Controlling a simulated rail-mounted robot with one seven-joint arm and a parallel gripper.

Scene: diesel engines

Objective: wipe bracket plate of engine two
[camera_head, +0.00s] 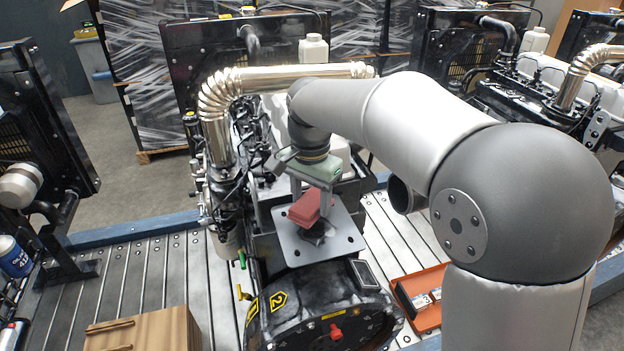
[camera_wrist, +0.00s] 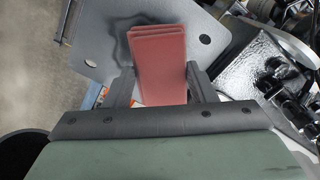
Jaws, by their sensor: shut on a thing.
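The bracket plate (camera_head: 343,240) is a flat grey plate with holes at its corners, on top of the engine marked 2 (camera_head: 278,300). A dark smudge shows on the plate near its middle front. My gripper (camera_head: 313,205) is shut on a red folded cloth (camera_head: 306,207) over the plate. In the wrist view the red cloth (camera_wrist: 160,65) stands between my two gripper fingers (camera_wrist: 160,85), with the plate (camera_wrist: 85,40) and part of the dark smudge behind it. I cannot tell whether the cloth touches the plate.
A silver exhaust pipe (camera_head: 285,77) arches behind my gripper. An orange tray (camera_head: 426,315) with small items lies right of the engine. Other engines stand left and back right.

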